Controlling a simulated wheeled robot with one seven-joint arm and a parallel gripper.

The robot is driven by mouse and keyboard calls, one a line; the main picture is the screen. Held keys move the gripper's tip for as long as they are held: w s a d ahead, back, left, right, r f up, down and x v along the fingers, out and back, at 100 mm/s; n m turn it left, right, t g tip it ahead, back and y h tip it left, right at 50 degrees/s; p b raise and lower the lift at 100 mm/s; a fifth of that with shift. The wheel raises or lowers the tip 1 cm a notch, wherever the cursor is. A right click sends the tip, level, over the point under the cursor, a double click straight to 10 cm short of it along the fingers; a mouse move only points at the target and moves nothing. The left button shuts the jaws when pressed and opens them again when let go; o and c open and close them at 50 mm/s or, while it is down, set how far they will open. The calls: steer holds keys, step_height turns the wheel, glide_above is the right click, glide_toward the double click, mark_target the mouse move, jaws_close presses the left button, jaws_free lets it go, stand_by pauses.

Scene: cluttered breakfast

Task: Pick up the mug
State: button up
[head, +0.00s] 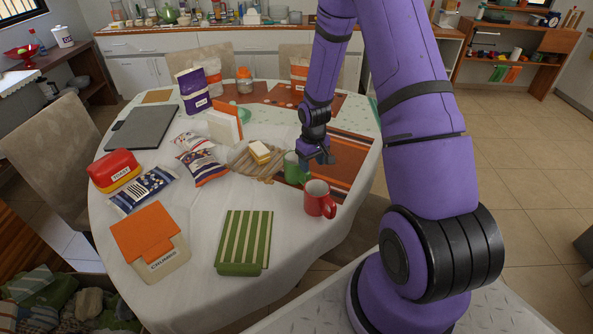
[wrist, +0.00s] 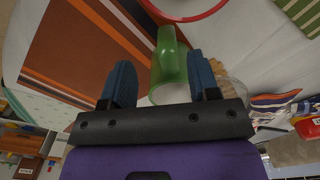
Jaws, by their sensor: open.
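Two mugs stand on the round table. The green mug (head: 291,168) stands beside a slatted wooden board. In the wrist view the green mug (wrist: 167,65) shows between my fingers, its handle standing out toward the red mug. The red mug (head: 318,202) stands upright in front of it, nearer the table's front right edge, and its rim (wrist: 190,17) shows at the top of the wrist view.
An orange striped mat (head: 352,160) lies right of my gripper. White tablecloth is clear between cloth and board.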

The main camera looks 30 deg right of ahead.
mark_target(309, 178)
step_height(309, 178, down, 2)
steer(key=shift+f, duration=0.1)
steer(key=f, duration=0.3)
steer(key=shift+a+f, duration=0.35)
steer(key=shift+w+f, duration=0.1)
steer(key=shift+f, duration=0.55)
jaws_close()
